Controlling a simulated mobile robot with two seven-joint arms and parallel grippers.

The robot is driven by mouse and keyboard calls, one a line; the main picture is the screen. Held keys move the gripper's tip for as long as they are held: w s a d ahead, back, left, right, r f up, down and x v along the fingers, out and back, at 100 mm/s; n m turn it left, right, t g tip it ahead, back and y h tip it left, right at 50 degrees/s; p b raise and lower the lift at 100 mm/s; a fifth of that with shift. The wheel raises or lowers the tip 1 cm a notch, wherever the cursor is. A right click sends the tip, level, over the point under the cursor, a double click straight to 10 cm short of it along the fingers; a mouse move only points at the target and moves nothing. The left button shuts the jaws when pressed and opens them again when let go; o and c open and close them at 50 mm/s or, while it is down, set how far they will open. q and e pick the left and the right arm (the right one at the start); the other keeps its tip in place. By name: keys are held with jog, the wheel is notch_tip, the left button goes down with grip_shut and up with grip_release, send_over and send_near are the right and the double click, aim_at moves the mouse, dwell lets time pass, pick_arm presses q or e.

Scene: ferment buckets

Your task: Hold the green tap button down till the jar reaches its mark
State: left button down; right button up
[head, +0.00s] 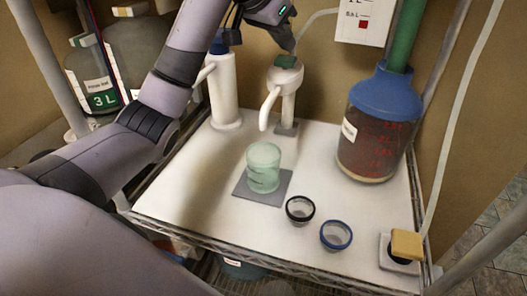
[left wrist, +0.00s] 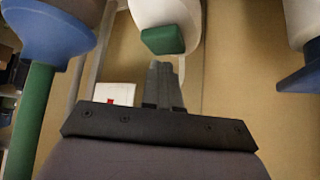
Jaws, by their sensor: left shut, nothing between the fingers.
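The green tap button (head: 286,62) sits on top of the white tap (head: 285,80). It also shows in the left wrist view (left wrist: 162,39). My left gripper (head: 292,48) is shut and empty, its tips right by the button, just above it in the head view. I cannot tell whether they touch it. The pale green see-through jar (head: 263,167) stands upright on a grey square pad (head: 243,191), below and left of the spout. Faint dark lines show on its side; its fill level is unclear. My right gripper is not in view.
A blue-topped bottle of dark red liquid (head: 375,135) stands at the right. A black-rimmed cup (head: 300,210) and a blue-rimmed cup (head: 336,236) stand in front. A yellow block (head: 407,244) is at front right. A white dispenser (head: 223,95) stands left of the tap.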

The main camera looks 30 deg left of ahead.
pick_arm(q)
jog(key=shift+f, duration=0.15)
jog(key=shift+f+b, duration=0.35)
jog(key=shift+f, duration=0.55)
dwell(7.0)
